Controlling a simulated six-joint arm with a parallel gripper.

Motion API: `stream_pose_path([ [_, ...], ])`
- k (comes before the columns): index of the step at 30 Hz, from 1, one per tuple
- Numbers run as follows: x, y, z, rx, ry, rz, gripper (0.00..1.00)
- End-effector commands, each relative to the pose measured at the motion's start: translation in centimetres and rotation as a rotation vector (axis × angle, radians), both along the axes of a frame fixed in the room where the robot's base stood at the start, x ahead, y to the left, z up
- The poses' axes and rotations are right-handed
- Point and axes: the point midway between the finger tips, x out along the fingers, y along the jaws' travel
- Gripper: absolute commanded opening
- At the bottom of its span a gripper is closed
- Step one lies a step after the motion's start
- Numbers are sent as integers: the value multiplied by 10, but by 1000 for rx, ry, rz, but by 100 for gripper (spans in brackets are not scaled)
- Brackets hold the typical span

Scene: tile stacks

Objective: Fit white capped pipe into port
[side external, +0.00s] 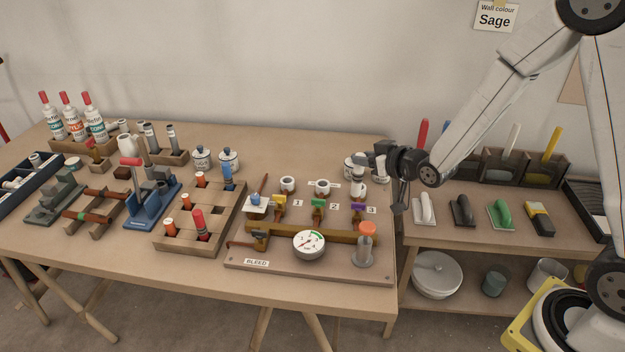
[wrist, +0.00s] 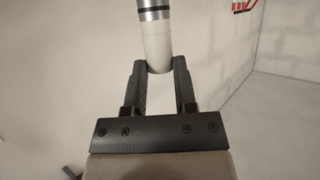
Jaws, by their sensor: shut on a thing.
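My gripper (side external: 385,164) is shut on a white pipe (wrist: 156,45), which sits between the fingertips in the wrist view. The pipe has a dark band and a silvery ring beyond the fingers; its far end is cut off by the frame. In the side view, a white piece (side external: 380,168) shows at the jaws, small and partly hidden. A wooden board (side external: 310,268) marked BLEED carries a brass-coloured pipe with white round ports above tags 1 (side external: 287,184), 2 (side external: 322,187) and 3 (side external: 358,187). My gripper is above and right of port 3, apart from it.
A gauge (side external: 309,244) and an orange-topped cylinder (side external: 366,244) stand on the board. A wooden block rack (side external: 165,244) with red and blue pieces is left of it. Trowels and coloured handled tools fill the right shelf.

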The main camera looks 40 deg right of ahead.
Motion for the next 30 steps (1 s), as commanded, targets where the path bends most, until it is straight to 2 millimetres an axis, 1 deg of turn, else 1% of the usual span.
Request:
stream_pose_path([
  [1,10,-8,-1,1,-4,0,0],
  [3,23,-18,-2,2,-4,9,0],
  [9,57,-52,-6,-3,-5,26,0],
  [15,78,-83,-10,-18,3,35,0],
  [18,84,-93,-12,-26,7,38,0],
  [21,87,-99,-13,-28,7,38,0],
  [30,89,-101,-13,-31,8,39,0],
])
